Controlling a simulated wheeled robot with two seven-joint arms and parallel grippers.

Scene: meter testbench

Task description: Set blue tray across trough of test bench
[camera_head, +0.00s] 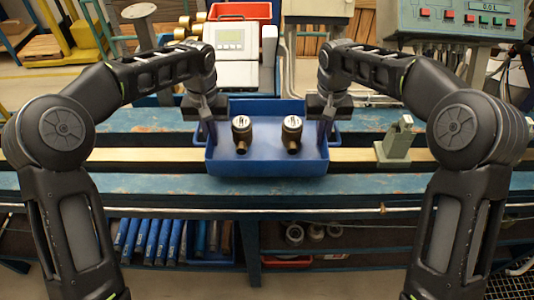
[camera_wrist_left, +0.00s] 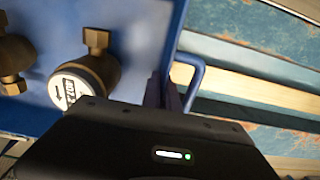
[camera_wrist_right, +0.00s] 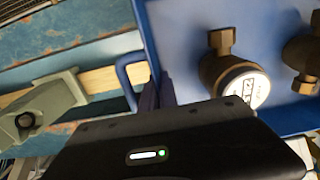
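The blue tray (camera_head: 266,164) is over the middle of the test bench trough, crossing its pale wooden strip. I cannot tell whether its underside touches the rails. Two brass meters (camera_head: 242,134) (camera_head: 291,134) stand in it. My left gripper (camera_head: 208,128) is at the tray's left end, its fingers close together at the side handle (camera_wrist_left: 200,78). My right gripper (camera_head: 325,126) is at the right end, likewise at the other handle (camera_wrist_right: 122,78). Both grippers appear shut on the tray; the fingertips are partly hidden by the wrist housings.
The test bench (camera_head: 150,186) runs left to right with blue rails. A grey-green clamp block (camera_head: 398,142) stands on it right of the tray. Behind are a white display unit (camera_head: 232,50) and a control panel (camera_head: 455,18). The bench left of the tray is clear.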

